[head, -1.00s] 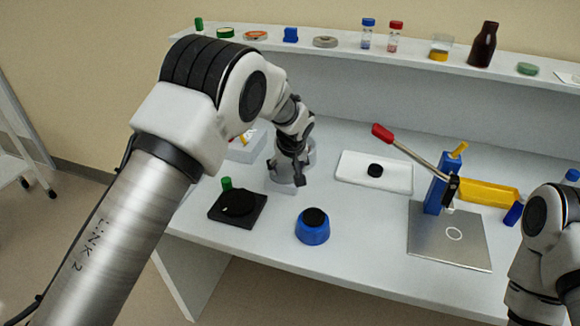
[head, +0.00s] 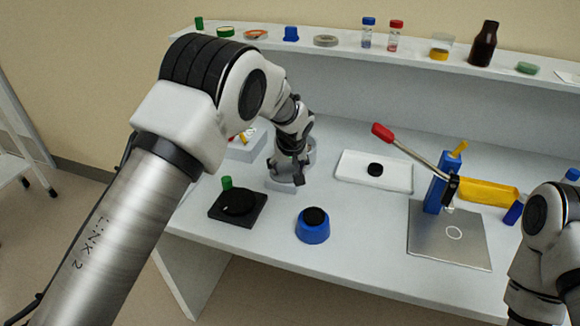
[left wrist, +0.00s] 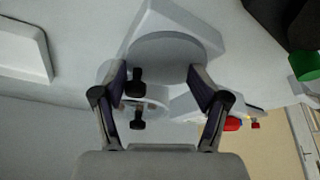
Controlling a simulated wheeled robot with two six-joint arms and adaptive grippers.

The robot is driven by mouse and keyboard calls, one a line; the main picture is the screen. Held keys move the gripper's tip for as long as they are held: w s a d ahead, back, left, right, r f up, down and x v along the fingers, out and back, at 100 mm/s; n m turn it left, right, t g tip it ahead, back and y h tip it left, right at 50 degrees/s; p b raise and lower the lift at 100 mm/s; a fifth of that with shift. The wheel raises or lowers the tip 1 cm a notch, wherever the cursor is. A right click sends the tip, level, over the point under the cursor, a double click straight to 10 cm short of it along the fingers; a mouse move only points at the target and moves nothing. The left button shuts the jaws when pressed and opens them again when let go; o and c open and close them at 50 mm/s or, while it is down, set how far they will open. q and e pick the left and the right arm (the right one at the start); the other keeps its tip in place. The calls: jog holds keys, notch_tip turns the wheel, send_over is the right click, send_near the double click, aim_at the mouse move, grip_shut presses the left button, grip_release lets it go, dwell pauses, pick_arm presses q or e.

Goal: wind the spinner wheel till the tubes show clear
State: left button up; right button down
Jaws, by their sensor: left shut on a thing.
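The spinner stands at the back left of the bench, with a pale grey base (head: 283,187) partly hidden behind my left gripper (head: 288,172). In the left wrist view a round grey disc (left wrist: 165,45) lies beyond my left gripper (left wrist: 159,75), and black knob-like parts (left wrist: 137,78) show beside its left finger. The left gripper is shut on the spinner wheel, though the exact contact is hard to see. I cannot make out the tubes or whether they are clear. My right gripper is out of view; only part of its arm shows at the right edge.
A black plate device (head: 238,206) and a blue pot with a black top (head: 313,226) stand in front. Bottles line the shelf (head: 340,50).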

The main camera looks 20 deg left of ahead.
pick_arm(q)
jog(key=shift+s+a+f, duration=0.2)
jog(key=shift+s+f, duration=0.1)
jog(key=o, duration=1.2)
jog(key=shift+a, duration=0.25)
jog(key=shift+w+a, duration=0.1)
jog(key=shift+a, duration=0.1)
jog(key=shift+d+r, duration=0.25)
jog(key=shift+r, duration=0.25)
jog(key=v, duration=1.1)
